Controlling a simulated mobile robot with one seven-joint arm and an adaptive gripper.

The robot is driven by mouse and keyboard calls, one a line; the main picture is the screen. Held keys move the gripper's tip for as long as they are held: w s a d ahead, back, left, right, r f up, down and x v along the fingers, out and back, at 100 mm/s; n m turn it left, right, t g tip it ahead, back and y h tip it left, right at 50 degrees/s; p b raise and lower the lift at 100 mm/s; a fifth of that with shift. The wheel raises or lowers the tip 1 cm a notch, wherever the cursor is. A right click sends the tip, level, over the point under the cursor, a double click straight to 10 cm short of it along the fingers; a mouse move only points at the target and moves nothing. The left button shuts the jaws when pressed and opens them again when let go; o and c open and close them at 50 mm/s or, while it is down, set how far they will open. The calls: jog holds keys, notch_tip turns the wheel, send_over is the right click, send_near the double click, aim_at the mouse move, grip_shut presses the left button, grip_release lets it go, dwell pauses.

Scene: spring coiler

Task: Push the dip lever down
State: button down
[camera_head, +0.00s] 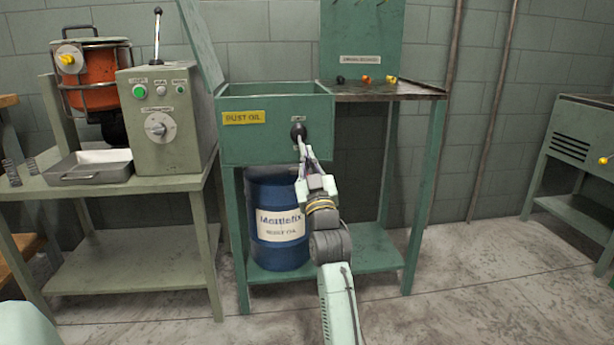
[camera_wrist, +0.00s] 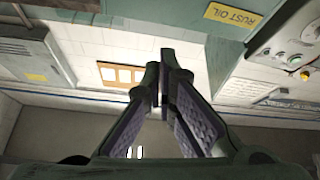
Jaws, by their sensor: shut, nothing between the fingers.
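The green tank (camera_head: 270,101) bears a yellow RUST OIL label (camera_head: 244,118). On its front, under a small label too small to read, is a round black knob (camera_head: 298,130), which looks like the end of the dip lever. My gripper (camera_head: 301,146) is just below the knob, fingers shut and empty, pointing up toward it. I cannot tell whether they touch. In the wrist view my gripper (camera_wrist: 162,72) shows closed fingers, with the tank (camera_wrist: 185,13) and its label (camera_wrist: 233,20) beyond. The knob cannot be made out there.
A blue oil drum (camera_head: 277,218) stands on the shelf beneath the tank. To the left is a grey-green control box (camera_head: 164,118) with its own upright lever (camera_head: 157,32) and a metal tray (camera_head: 88,168). A side table (camera_head: 385,91) adjoins the tank at right. Open floor lies further right.

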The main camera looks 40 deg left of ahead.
notch_tip(320, 180, up, 3)
jog(key=shift+d+r, duration=0.15)
jog(key=shift+s, duration=0.1)
dwell(0.4)
